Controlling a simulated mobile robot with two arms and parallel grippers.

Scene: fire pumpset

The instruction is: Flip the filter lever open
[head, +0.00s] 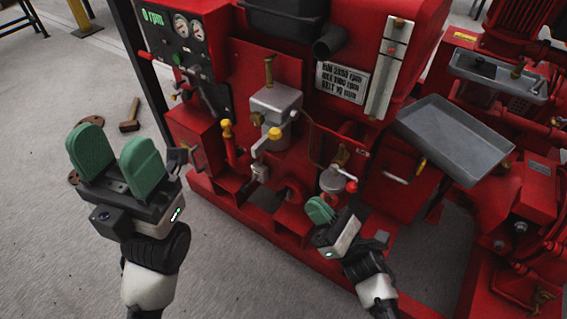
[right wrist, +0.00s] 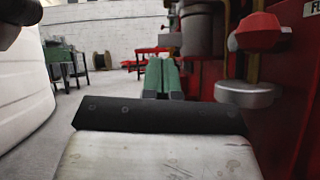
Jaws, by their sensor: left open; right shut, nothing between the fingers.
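A small grey round filter body (head: 332,180) with a red-tipped lever (head: 351,186) is on the front of the red pumpset. In the right wrist view, a red knob-like end (right wrist: 260,32) and a silver round part (right wrist: 247,93) appear close, right of the fingers; they look like this same assembly. My right gripper (head: 320,210) is shut and empty, just below and left of the filter in the head view, with no contact visible. My left gripper (head: 116,155) is open and empty over the floor, left of the pumpset. Its green fingers stand wide apart.
A grey tray (head: 455,138) juts out on the right. The red base frame (head: 262,222) runs along the floor below. The grey floor at lower left is clear.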

